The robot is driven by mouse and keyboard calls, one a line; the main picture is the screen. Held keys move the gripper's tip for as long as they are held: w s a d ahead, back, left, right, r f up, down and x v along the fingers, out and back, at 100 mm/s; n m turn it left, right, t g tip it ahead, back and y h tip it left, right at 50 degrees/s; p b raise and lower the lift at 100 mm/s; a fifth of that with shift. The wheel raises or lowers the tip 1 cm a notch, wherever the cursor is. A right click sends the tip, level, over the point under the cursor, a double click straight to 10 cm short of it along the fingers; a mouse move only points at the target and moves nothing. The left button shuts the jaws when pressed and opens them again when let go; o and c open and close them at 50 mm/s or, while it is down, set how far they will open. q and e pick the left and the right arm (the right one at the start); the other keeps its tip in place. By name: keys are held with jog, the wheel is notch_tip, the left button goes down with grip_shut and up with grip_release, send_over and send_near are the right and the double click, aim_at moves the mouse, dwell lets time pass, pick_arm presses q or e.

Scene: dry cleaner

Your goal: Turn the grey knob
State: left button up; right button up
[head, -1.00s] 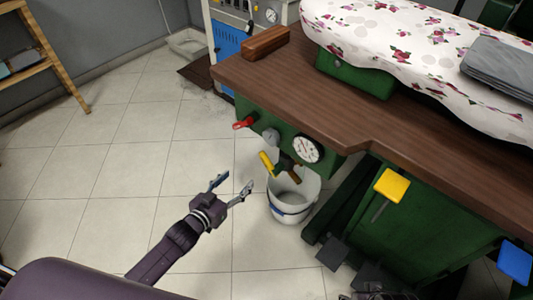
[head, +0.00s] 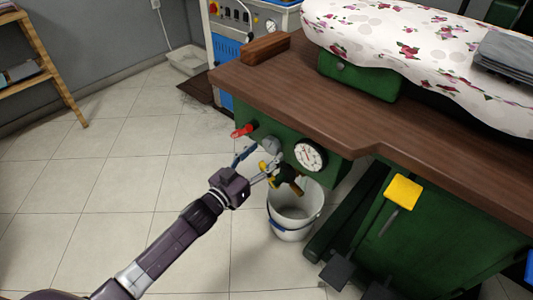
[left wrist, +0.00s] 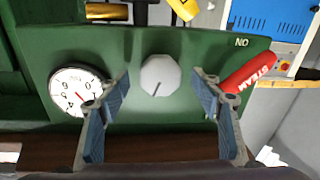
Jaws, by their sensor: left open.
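The grey knob (head: 270,145) is on the green front panel of the pressing table, between the red lever and the round gauge. In the left wrist view the knob (left wrist: 160,74) is faceted, with a dark pointer line on its face. My left gripper (head: 258,163) is open in front of the panel, close to the knob. In the left wrist view its blue-padded fingers (left wrist: 160,88) stand either side of the knob, with clear gaps. I see no contact. My right gripper is not in view.
The gauge (head: 310,155) sits right of the knob. The red "STEAM" lever (left wrist: 248,73) is on the knob's other side. A yellow-handled valve (head: 290,178) hangs below the panel over a white bucket (head: 294,224). The wooden tabletop (head: 300,92) overhangs above.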

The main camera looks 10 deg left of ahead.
pick_arm(q)
jog(key=shift+x, duration=0.8)
jog(key=shift+s, duration=0.1)
jog(key=shift+c, duration=0.6)
jog(key=c, duration=1.1)
